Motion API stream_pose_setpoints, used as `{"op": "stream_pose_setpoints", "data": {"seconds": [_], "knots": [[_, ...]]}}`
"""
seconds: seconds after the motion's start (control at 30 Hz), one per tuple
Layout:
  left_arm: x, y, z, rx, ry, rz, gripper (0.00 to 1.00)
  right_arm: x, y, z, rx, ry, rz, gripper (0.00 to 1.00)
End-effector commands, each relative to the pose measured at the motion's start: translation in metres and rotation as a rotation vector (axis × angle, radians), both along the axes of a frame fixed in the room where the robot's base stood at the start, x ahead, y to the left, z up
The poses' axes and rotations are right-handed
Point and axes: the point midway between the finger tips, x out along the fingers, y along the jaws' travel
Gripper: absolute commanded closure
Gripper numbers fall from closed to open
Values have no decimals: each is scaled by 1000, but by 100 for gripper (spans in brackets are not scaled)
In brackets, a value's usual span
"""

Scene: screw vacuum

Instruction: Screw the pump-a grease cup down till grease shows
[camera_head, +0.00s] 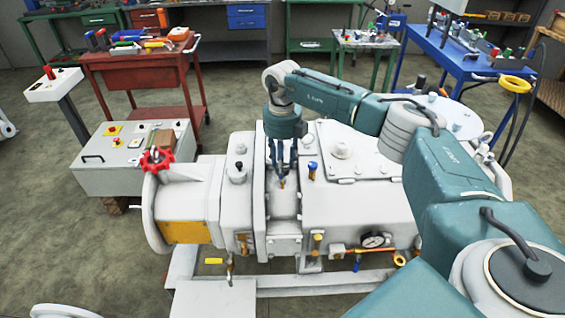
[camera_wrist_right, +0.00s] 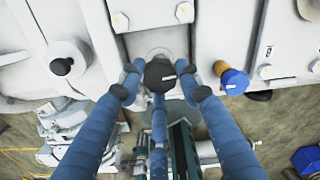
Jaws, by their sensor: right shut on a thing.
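A grease cup with a round black cap (camera_wrist_right: 160,74) bearing a white mark sits between my right gripper's fingers. In the head view my right gripper (camera_head: 281,170) points down onto the top of the pale grey pump (camera_head: 345,198). It is shut on the black-capped grease cup, its blue fingers around the cap; a bit of brass (camera_head: 282,185) shows below the fingertips. Whether grease shows cannot be told. My left gripper is not in view.
A blue-capped brass fitting (camera_wrist_right: 234,80) stands right of the gripper, also in the head view (camera_head: 313,170). A black knob (camera_head: 237,168) is to the left. A red handwheel (camera_head: 157,160), a gauge (camera_head: 373,240) and a control box (camera_head: 128,158) are nearby.

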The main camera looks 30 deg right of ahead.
Motion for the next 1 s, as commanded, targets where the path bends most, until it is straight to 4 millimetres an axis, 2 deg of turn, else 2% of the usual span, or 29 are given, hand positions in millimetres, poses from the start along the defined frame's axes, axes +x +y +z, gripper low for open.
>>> {"op": "stream_pose_setpoints", "data": {"seconds": [0.03,0.5,0.53,0.6,0.87,1.0], "knots": [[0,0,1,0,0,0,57,5,0,5,1,-16,-8,92],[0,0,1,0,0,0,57,5,-1,6,-1,-19,-20,92],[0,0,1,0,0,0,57,6,-1,6,-1,-19,-20,60],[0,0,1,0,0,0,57,5,-1,5,0,-17,-19,47],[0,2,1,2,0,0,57,2,-1,3,-1,-8,-18,47],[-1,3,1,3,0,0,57,2,-1,9,-1,-8,-18,47]]}}
